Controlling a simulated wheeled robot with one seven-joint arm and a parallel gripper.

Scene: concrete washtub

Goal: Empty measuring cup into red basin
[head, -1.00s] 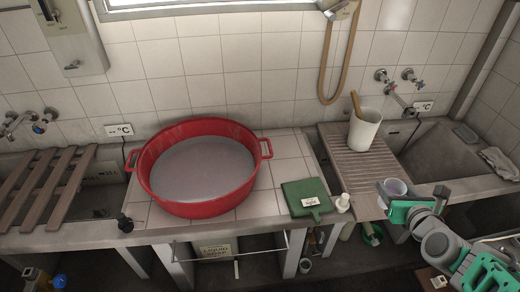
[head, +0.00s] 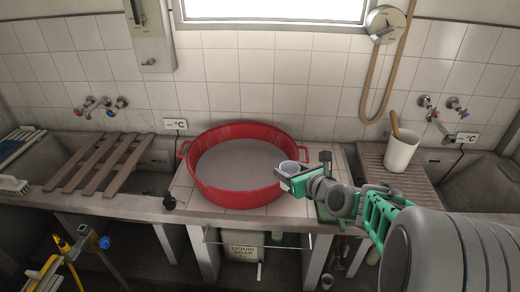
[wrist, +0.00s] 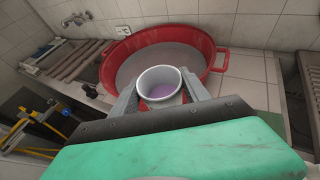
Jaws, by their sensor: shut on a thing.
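The red basin (head: 232,198) sits on the tiled counter in the middle, with greyish liquid in it; it also shows in the wrist view (wrist: 205,48). The measuring cup (head: 288,168) is small and white. My gripper (head: 284,178) is shut on it and holds it upright at the basin's right front rim. In the wrist view the cup (wrist: 160,103) stands between the two fingers, with some purple content inside. Its lower part is hidden by my gripper. I cannot tell whether the cup is over the rim or just in front of it.
A white container with a wooden handle (head: 400,152) stands on the ribbed board to the right. A green board (head: 326,212) lies partly behind my arm. Wooden slats (head: 100,165) cover the left sink. A hose (head: 372,90) hangs on the wall.

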